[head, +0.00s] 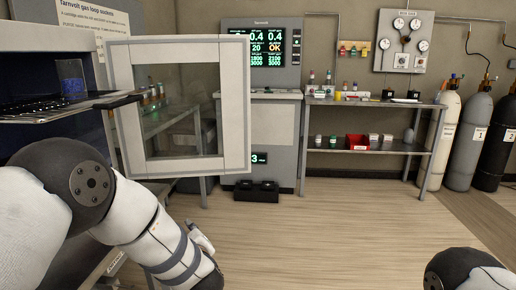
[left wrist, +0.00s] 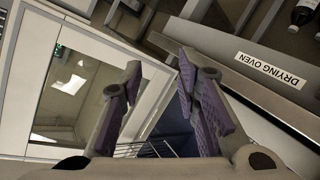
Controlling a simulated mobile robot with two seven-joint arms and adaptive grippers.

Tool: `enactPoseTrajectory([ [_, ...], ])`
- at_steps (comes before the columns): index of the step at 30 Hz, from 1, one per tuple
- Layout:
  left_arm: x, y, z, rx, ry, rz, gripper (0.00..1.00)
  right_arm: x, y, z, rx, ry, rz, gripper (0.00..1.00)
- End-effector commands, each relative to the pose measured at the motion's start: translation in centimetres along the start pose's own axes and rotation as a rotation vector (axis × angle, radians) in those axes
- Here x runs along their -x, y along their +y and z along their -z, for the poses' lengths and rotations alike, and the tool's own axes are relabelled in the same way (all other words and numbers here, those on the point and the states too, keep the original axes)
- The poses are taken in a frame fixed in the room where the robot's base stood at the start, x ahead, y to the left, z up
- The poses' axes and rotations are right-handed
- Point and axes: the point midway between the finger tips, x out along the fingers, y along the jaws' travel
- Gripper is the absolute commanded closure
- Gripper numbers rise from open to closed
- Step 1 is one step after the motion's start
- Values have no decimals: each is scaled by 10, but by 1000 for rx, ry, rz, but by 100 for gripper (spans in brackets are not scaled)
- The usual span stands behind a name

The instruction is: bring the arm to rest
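My left arm comes in from the left in the head view, bending down and right below an open glazed door. Its gripper is mostly hidden there behind the forearm. In the left wrist view my left gripper (left wrist: 160,92) has its two purple-padded fingers spread apart, with nothing held between them. The white-framed door (head: 233,105) stands swung open in front of the arm; a pale window frame also shows left of the fingers in the wrist view (left wrist: 22,75). Only a link of my right arm shows at the lower right of the head view; its gripper is out of frame.
A dark oven-like cabinet (head: 40,45) stands at the left. A panel labelled "DRYING OVEN" (left wrist: 270,70) lies close right of the fingers. A grey instrument cabinet (head: 262,60), a shelf table (head: 370,149) and gas cylinders (head: 468,140) line the back. The middle floor (head: 320,235) is clear.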

Motion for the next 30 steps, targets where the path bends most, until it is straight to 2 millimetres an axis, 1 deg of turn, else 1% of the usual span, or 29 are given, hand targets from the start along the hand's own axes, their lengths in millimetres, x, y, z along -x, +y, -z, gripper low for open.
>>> enactPoseTrajectory([
  [1, 12, -34, -30, -107, -107, 5, 70, 4, 0, 2, 0, 12, 0, 60],
  [2, 20, -56, -50, -169, -177, 8, 70, 6, 0, 3, 0, 15, 1, 60],
  [3, 34, -85, -74, -248, -270, 12, 70, 7, 0, 4, 0, 19, 1, 60],
  [5, 61, -130, -105, -356, -414, 23, 70, 9, 0, 5, 0, 25, 1, 60],
  [6, 82, -159, -122, -422, -509, 31, 70, 11, 0, 6, 0, 29, 1, 60],
  [7, 99, -181, -133, -467, -582, 38, 70, 12, 0, 6, 0, 32, 1, 60],
  [8, 118, -203, -142, -511, -654, 47, 70, 13, 0, 7, 0, 36, 2, 60],
  [9, 144, -231, -153, -564, -754, 58, 70, 14, 0, 8, -1, 40, 2, 60],
  [11, 188, -271, -163, -636, -903, 76, 70, 16, 0, 9, -1, 46, 2, 60],
  [12, 218, -296, -166, -679, -1002, 90, 70, 18, 0, 10, -1, 50, 2, 60],
  [14, 264, -329, -165, -731, -1145, 109, 70, 20, -1, 11, -1, 55, 2, 60],
  [15, 293, -346, -162, -758, -1233, 120, 70, 21, -1, 11, -1, 58, 3, 60],
  [18, 352, -377, -150, -803, -1412, 145, 70, 22, -1, 12, -1, 64, 3, 60],
  [21, 387, -393, -139, -824, -1518, 159, 70, 23, -1, 13, -1, 67, 3, 60],
  [24, 400, -398, -135, -831, -1560, 163, 70, 24, -1, 13, -1, 67, 3, 60],
  [30, 400, -398, -135, -831, -1561, 163, 70, 23, -1, 13, -1, 66, 3, 60],
])
